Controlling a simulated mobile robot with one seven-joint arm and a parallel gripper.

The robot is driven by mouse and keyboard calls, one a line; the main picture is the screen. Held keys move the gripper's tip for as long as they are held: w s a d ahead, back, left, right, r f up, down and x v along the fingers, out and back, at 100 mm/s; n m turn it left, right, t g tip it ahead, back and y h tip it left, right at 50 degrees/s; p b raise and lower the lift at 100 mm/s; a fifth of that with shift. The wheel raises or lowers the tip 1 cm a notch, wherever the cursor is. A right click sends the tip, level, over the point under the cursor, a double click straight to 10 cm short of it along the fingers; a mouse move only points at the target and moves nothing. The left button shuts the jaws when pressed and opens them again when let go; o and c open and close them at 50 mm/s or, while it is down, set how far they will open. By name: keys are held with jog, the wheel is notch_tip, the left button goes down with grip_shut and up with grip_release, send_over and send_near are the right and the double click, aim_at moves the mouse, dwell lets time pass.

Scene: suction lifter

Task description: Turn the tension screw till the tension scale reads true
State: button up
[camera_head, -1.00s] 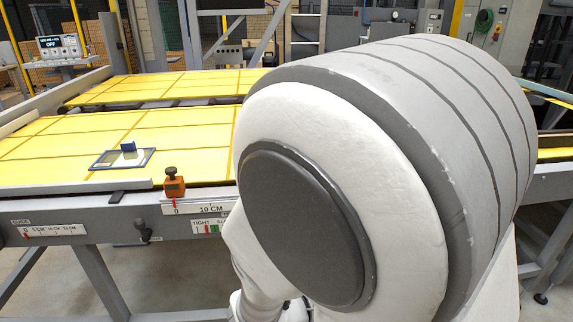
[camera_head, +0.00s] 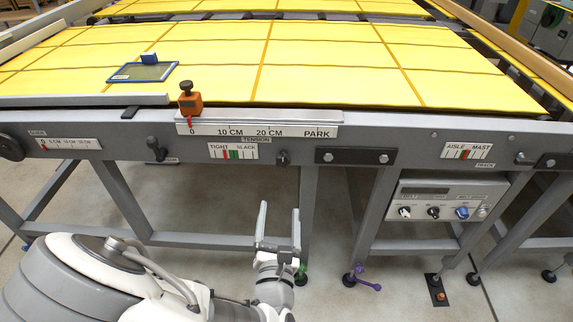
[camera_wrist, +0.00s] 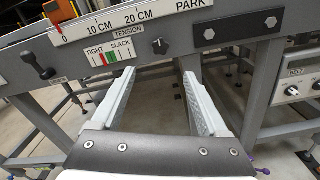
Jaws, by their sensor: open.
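The tension scale (camera_head: 233,152) is a white plate on the front rail, marked TIGHT at left and SLACK at right. Its red mark stands left of centre, beside a green band on its right. The plate also shows in the wrist view (camera_wrist: 110,56). The tension screw (camera_head: 283,158) is a small dark knob on the rail, right of the plate. In the wrist view the knob (camera_wrist: 160,46) appears just beyond and between my fingertips. My gripper (camera_head: 280,220) is open and empty, below the knob and apart from it; its fingers also show in the wrist view (camera_wrist: 157,82).
An orange block with a black knob (camera_head: 190,100) sits at 0 on the ruler (camera_head: 260,131). A dark bolted plate (camera_head: 355,156) lies right of the screw. A belt control box (camera_head: 445,200) hangs further right. Table legs flank the open space below the rail.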

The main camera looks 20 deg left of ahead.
aim_at(284, 162)
jog(key=b+x, duration=0.2)
jog(key=x, duration=1.3)
jog(key=shift+w+r, duration=0.1)
jog(key=shift+w, duration=0.3)
jog(key=shift+d, duration=0.1)
grip_shut()
